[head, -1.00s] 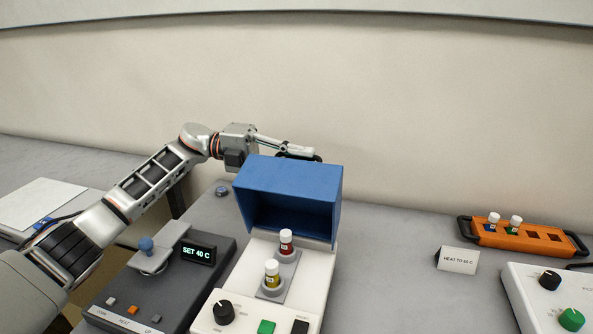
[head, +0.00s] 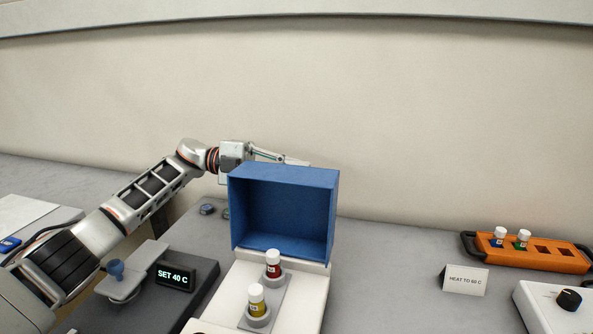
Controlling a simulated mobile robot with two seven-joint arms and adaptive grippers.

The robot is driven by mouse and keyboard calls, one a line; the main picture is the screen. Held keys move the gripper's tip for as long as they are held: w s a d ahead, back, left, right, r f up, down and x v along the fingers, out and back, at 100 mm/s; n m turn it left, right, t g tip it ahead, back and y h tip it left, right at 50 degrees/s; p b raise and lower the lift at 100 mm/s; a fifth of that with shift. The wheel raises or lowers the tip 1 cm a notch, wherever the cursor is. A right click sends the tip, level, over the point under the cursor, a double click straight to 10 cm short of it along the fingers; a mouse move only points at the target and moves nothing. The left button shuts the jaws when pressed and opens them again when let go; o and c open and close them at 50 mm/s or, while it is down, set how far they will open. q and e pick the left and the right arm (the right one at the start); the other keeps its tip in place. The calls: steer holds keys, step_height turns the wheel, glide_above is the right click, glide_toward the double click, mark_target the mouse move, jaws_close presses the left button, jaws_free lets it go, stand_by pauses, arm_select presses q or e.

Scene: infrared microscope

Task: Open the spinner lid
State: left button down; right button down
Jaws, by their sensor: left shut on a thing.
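The blue spinner lid (head: 283,178) stands raised at the back of the white spinner base (head: 312,292), tipped back so its hollow inside faces me. Under it, a red vial (head: 273,266) and a yellow vial (head: 256,300) stand upright in grey holders on the base. My left gripper (head: 288,161) is at the top far edge of the lid, shut on it; its fingertips are partly hidden behind the lid. My right gripper is not in view.
Left of the spinner is a dark heater unit (head: 205,290) with a "SET 40 C" display (head: 174,277) and a blue-knobbed arm. At right are an orange rack (head: 540,257) with vials, a "HEAT TO 60 C" card (head: 466,279) and a white device (head: 535,300). The bench between is clear.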

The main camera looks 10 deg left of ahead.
arm_select(q)
steer(key=c, duration=2.2)
jaws_free()
steer(key=shift+o, duration=0.2)
steer(key=a, duration=1.2)
steer(key=shift+w, duration=0.2)
steer(key=shift+a, duration=0.15)
